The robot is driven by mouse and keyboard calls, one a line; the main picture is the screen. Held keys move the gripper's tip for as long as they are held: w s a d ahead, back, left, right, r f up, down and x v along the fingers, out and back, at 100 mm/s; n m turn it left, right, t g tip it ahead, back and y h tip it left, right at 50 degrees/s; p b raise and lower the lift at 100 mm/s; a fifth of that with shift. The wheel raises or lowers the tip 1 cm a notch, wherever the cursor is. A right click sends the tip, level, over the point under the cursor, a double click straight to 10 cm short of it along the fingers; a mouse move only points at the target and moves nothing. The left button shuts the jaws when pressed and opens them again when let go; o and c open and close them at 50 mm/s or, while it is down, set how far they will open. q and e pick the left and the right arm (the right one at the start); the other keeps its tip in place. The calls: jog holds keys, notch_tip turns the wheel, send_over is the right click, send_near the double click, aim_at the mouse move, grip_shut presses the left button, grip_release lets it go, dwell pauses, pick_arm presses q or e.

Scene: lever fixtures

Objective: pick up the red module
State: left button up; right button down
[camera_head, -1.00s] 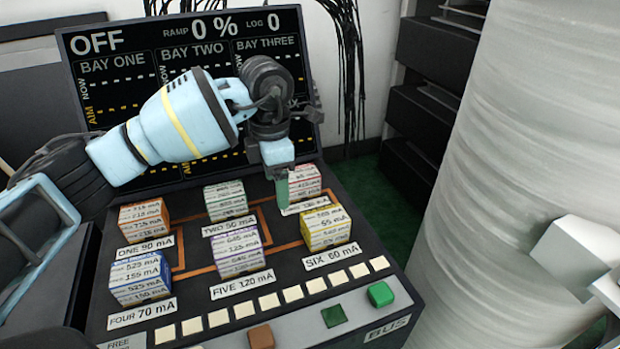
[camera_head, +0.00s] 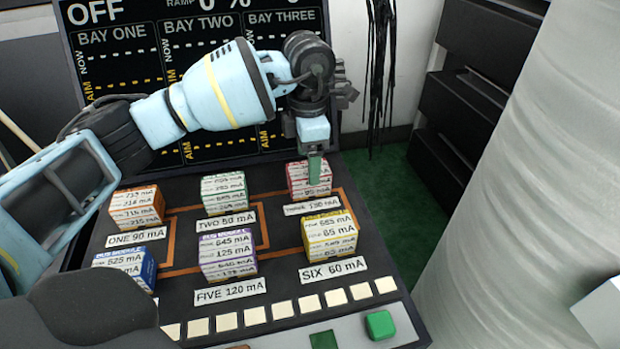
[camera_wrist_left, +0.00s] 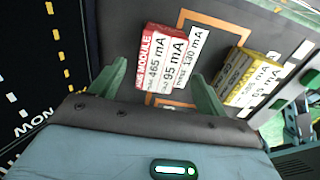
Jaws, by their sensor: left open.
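The red module (camera_head: 298,186) is a small block with a red top edge and white labels, standing at the back right of the panel, behind the label THREE 130 mA. My left gripper (camera_head: 315,168) points down over it, and its green finger hides part of the module. In the left wrist view the red module (camera_wrist_left: 160,58) lies ahead of the open green fingers of my left gripper (camera_wrist_left: 163,86), roughly in line with the gap between them. Nothing is held. Whether a finger touches the module cannot be told. My right gripper is not in view.
The yellow module (camera_head: 329,235) stands just in front of the red one, and the green module (camera_head: 223,195) to its left. Purple (camera_head: 227,257), orange (camera_head: 136,210) and blue (camera_head: 126,268) modules stand on the same panel. A display (camera_head: 120,95) rises behind. A green button (camera_head: 380,325) sits at front right.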

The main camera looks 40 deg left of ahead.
pick_arm(q)
jog(key=shift+f, duration=0.4)
notch_tip(320, 180, down, 5)
jog(key=shift+w+r+b, duration=0.1)
jog(key=shift+r+b, duration=0.05)
jog(key=shift+b, duration=0.85)
jog(key=shift+r, duration=0.1)
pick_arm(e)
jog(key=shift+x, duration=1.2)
pick_arm(q)
jog(key=shift+c, duration=0.7)
jog(key=c, duration=1)
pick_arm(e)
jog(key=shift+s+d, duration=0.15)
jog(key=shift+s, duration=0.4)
